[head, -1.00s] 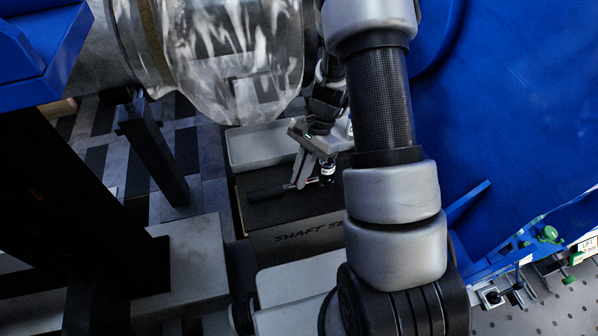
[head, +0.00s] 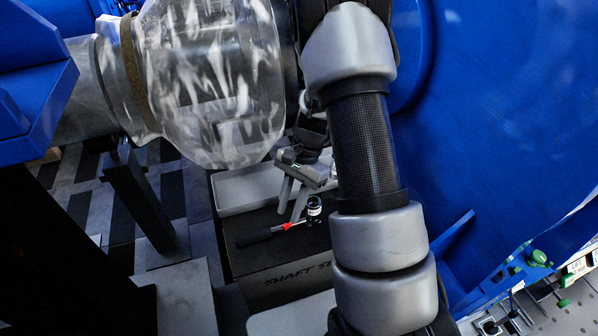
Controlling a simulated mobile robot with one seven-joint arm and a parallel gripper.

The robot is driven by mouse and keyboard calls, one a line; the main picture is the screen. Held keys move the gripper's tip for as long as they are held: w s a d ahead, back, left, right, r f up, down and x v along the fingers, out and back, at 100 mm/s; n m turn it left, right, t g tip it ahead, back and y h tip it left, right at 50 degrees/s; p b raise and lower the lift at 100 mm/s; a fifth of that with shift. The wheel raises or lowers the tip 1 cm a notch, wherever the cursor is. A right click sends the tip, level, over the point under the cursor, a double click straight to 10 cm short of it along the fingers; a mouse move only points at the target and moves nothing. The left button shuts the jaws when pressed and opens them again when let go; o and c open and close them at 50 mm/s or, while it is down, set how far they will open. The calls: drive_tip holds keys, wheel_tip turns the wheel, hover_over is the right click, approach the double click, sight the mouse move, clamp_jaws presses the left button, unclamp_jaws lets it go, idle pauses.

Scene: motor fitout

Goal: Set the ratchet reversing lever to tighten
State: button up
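A ratchet with a long black handle (head: 260,237) lies on the dark top of a box, in the middle of the head view. A small red part (head: 291,226) sits between its handle and its head (head: 313,211), which is black with a white band and stands upright. I cannot make out which way the reversing lever points. My gripper (head: 289,217) hangs over the ratchet from above, with its two grey fingers apart and nothing seen between them. The fingertips show just above the red part in the picture; I cannot tell whether they touch it.
The box (head: 285,283) carries hand lettering starting "SHAFT S"; my arm hides the rest. A clear-covered cylinder (head: 205,80) hangs close at upper left of my gripper. A large blue housing (head: 500,120) fills the right. A black post (head: 140,200) stands at left.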

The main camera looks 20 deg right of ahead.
drive_tip(key=p+v, duration=0.2)
drive_tip(key=v, duration=1.2)
drive_tip(key=shift+a, duration=0.15)
drive_tip(key=s+a+r+n+t+h, duration=0.1)
drive_tip(key=s+a+r+n+t, duration=0.15)
drive_tip(key=r, duration=0.45)
drive_tip(key=s+a+r+n+t+h, duration=0.1)
drive_tip(key=s+r+n, duration=0.25)
drive_tip(key=r, duration=0.35)
drive_tip(key=s+a+r+n+t+h, duration=0.2)
drive_tip(key=s+r+n+t, duration=0.35)
drive_tip(key=s, duration=0.65)
wheel_tip(320, 180, up, 13)
drive_tip(key=g+p, duration=0.1)
drive_tip(key=p, duration=1.1)
drive_tip(key=shift+p, duration=0.35)
